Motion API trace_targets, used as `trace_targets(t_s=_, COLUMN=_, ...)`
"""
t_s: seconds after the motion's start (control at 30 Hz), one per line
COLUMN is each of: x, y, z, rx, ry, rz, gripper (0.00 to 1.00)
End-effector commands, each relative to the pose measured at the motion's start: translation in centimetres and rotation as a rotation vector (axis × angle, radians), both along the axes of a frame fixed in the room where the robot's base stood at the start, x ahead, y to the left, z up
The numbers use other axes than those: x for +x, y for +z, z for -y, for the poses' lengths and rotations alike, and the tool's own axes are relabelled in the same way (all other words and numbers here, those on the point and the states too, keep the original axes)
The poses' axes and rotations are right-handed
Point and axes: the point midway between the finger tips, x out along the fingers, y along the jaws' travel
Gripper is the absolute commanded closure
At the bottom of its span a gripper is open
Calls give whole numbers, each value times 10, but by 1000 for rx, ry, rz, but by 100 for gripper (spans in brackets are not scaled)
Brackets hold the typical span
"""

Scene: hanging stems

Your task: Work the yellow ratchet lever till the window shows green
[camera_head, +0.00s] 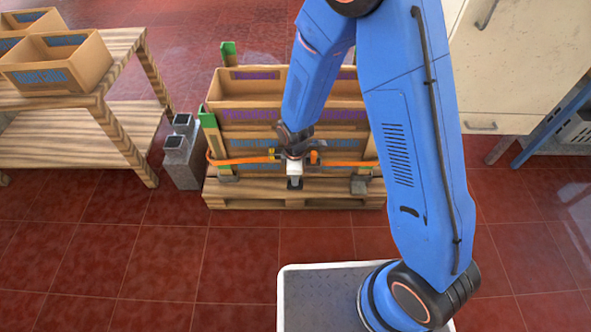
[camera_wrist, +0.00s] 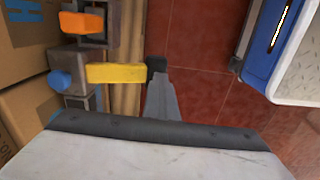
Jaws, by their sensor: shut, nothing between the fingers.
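The yellow lever (camera_wrist: 115,73) shows in the wrist view as a flat bar sticking out from a grey ratchet body (camera_wrist: 78,90), with a blue knob (camera_wrist: 60,82) at its root. My gripper (camera_wrist: 157,68) is shut and empty. Its dark tip is right at the lever's free end; I cannot tell whether they touch. In the head view my gripper (camera_head: 294,185) is in front of the crates, and a small yellow part (camera_head: 272,154) shows beside it. An orange strap (camera_head: 235,160) runs across the crates. I cannot make out the window or its colour.
The strapped crates (camera_head: 240,90) stand on a wooden pallet (camera_head: 245,200) with green-topped posts. Grey blocks (camera_head: 183,155) stand to its left, near a wooden table (camera_head: 75,150) with boxes. A pale cabinet (camera_head: 520,70) is at right. The red tiled floor in front is clear.

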Motion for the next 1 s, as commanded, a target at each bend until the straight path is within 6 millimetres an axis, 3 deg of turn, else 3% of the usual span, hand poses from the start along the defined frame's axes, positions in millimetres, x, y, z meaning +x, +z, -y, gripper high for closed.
trace_targets(t_s=0.63, x=6, y=-16, z=0, rx=1, ry=-1, rz=1, gripper=100)
trace_targets(t_s=1.0, x=5, y=-11, z=0, rx=1, ry=0, rz=2, gripper=100)
